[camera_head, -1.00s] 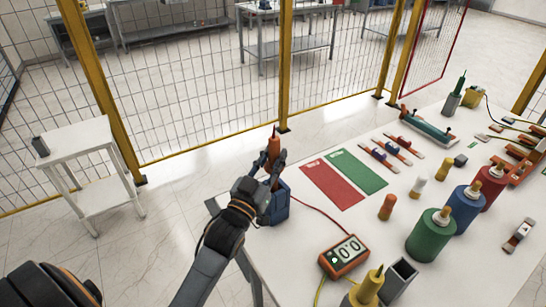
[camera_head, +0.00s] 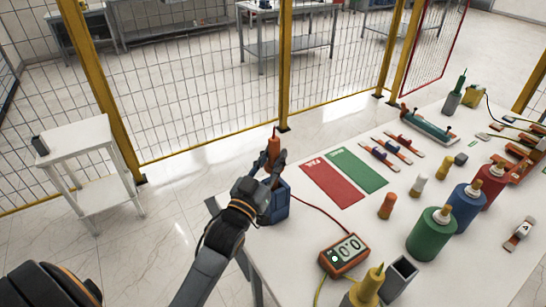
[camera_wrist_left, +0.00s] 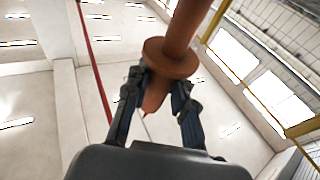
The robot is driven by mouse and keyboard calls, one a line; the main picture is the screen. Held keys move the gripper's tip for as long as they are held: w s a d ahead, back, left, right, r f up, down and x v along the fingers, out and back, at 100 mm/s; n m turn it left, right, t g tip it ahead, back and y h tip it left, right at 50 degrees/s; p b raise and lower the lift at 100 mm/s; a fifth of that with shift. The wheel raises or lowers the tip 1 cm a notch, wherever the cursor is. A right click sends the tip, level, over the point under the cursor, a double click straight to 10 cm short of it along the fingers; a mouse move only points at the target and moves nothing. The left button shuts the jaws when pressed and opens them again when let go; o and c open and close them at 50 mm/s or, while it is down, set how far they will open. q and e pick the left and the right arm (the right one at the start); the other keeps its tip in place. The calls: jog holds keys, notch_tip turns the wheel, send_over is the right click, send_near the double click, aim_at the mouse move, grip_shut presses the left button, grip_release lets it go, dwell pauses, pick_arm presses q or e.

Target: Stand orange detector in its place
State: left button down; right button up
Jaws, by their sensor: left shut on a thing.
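A blue holder (camera_head: 279,205) stands on the table corner directly below the gripper. The fingers hide the detector's lower end in the head view, so I cannot tell whether it is inside the holder. My right gripper is not in view.
An orange meter (camera_head: 344,255) with a red cable (camera_head: 325,215) lies in front. A yellow detector (camera_head: 370,285) and grey holder (camera_head: 399,277) stand at the near edge. Red (camera_head: 331,184) and green (camera_head: 357,170) mats lie to the right. Several bushings stand farther right.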

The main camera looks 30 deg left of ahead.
pick_arm(q)
jog(key=shift+f, duration=0.3)
jog(key=c, duration=1)
grip_release()
jog(key=shift+c, duration=0.2)
jog(key=v, duration=1.2)
